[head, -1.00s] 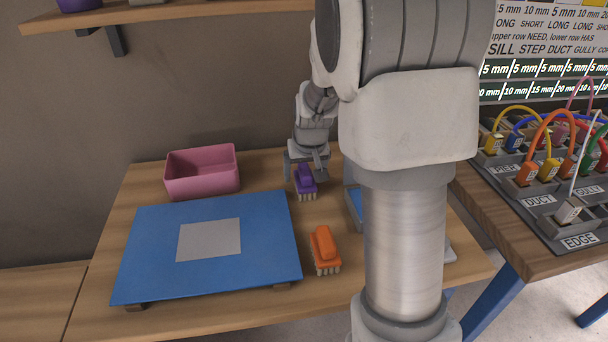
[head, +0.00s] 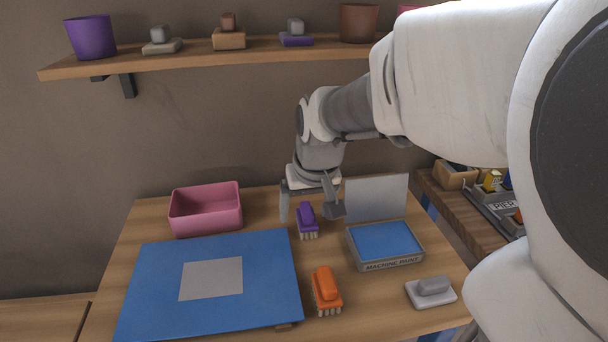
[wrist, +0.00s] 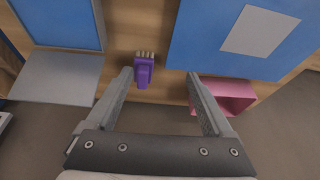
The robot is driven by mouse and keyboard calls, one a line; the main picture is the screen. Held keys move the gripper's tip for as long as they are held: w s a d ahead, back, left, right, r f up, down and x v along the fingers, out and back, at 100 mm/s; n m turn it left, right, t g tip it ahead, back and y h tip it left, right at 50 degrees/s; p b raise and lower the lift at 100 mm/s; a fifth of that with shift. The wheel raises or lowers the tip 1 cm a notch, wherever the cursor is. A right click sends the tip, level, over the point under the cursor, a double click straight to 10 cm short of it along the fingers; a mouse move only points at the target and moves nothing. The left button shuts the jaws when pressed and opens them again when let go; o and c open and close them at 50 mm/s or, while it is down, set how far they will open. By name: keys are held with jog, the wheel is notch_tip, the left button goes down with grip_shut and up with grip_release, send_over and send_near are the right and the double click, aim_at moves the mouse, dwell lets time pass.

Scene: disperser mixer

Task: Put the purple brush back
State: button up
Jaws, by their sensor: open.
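In the wrist view the purple brush (wrist: 144,71) lies beyond the fingertips, nearer the left finger, and the gap of my gripper (wrist: 160,75) is empty. I cannot tell from the head view whether a finger touches the brush. The brush is not held.
A pink bin (head: 205,222) stands at the back left. A blue board with a grey square (head: 211,278) lies in front of it. A shelf (head: 215,58) runs above.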

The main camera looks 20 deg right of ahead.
jog(key=s+a+r, duration=0.2)
jog(key=s, duration=0.5)
jog(key=s+a+r+n+t, duration=0.1)
jog(key=s+a+r, duration=0.1)
jog(key=s, duration=0.5)
jog(key=shift+s+a+r+n+t, duration=0.25)
jog(key=shift+a+n+t, duration=0.05)
jog(key=shift+a, duration=0.35)
notch_tip(320, 180, up, 11)
jog(key=p, duration=1)
jog(key=shift+f+p, duration=0.2)
jog(key=shift+p, duration=0.1)
